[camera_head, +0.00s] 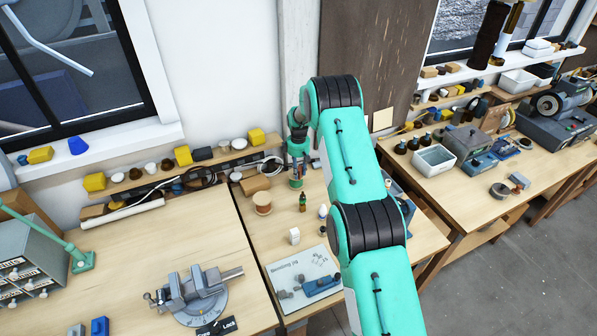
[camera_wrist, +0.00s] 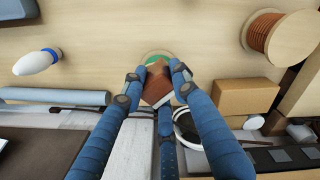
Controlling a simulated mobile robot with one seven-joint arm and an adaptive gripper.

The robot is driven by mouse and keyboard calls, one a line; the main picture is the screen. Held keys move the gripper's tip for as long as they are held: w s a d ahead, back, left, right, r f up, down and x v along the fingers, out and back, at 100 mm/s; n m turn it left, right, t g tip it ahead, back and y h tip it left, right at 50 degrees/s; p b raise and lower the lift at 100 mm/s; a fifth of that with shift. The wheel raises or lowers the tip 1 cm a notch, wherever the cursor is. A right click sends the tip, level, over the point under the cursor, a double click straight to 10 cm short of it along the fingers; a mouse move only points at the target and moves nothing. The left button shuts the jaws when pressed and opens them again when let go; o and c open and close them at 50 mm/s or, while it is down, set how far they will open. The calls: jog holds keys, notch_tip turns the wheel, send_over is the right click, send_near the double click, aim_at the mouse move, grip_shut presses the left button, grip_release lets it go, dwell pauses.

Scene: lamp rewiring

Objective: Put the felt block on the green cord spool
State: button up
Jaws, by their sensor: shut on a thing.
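My gripper (camera_wrist: 156,82) is shut on a reddish-brown block, the felt block (camera_wrist: 157,84), with one fingertip on each side of it. In the wrist view, a round green edge, the green cord spool (camera_wrist: 157,57), shows just past the block and is mostly covered by it. I cannot tell whether the block touches the spool or hovers over it. In the head view, my gripper (camera_head: 297,172) points down near the back of the middle bench.
A copper-coloured spool (camera_head: 262,203) and a cardboard-brown box (camera_wrist: 244,97) stand close by. A white bulb (camera_wrist: 37,62) is in the wrist view. A cluttered shelf (camera_head: 150,184) runs along the wall.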

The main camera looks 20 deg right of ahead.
jog(key=shift+f, duration=0.2)
jog(key=o, duration=1.1)
jog(key=shift+o, duration=0.2)
notch_tip(320, 180, up, 12)
jog(key=b, duration=0.2)
jog(key=shift+r, duration=0.1)
dwell(0.4)
